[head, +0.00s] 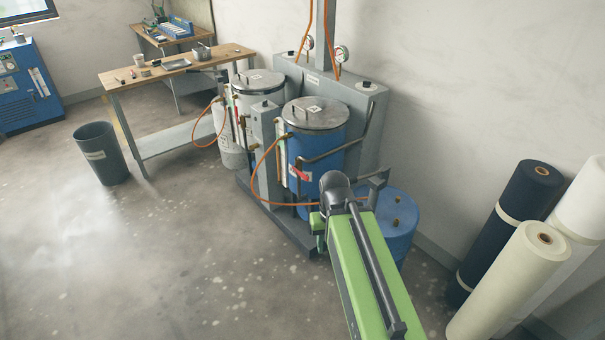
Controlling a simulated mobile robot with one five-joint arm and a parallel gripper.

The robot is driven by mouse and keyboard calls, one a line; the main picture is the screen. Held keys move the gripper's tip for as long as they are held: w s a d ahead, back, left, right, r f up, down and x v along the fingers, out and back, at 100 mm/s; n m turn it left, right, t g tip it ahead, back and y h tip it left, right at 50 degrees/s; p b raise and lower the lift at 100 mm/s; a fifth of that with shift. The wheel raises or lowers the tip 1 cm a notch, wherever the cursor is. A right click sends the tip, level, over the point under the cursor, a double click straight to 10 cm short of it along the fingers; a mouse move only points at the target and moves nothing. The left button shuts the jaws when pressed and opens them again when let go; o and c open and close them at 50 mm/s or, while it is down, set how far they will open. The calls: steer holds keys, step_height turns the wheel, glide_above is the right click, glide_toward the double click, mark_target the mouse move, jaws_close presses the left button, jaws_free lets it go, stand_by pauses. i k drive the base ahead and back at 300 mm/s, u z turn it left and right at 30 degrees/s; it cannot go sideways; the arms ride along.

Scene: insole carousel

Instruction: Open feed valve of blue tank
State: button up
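The blue tank (322,146) stands upright in the middle of the head view, with a flat grey metal lid (316,113). A red handle (299,174) shows low on its front, at the pipework; whether it is the feed valve, and how it is set, I cannot tell. An orange hose (254,188) loops from the tank's left side down past its base. My green arm reaches up from the bottom right, and its dark joint stands in front of the tank's lower right.
A white tank (259,88) stands behind left of the blue one. A blue drum (402,240) is partly hidden behind my arm. Fabric rolls (510,285) stand at right. A grey bin (102,155) and workbench (150,72) are at left. The floor at front left is clear.

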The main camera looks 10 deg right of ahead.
mark_target(294, 168)
steer(key=u, duration=0.4)
steer(key=i, duration=1.05)
steer(key=u, duration=0.75)
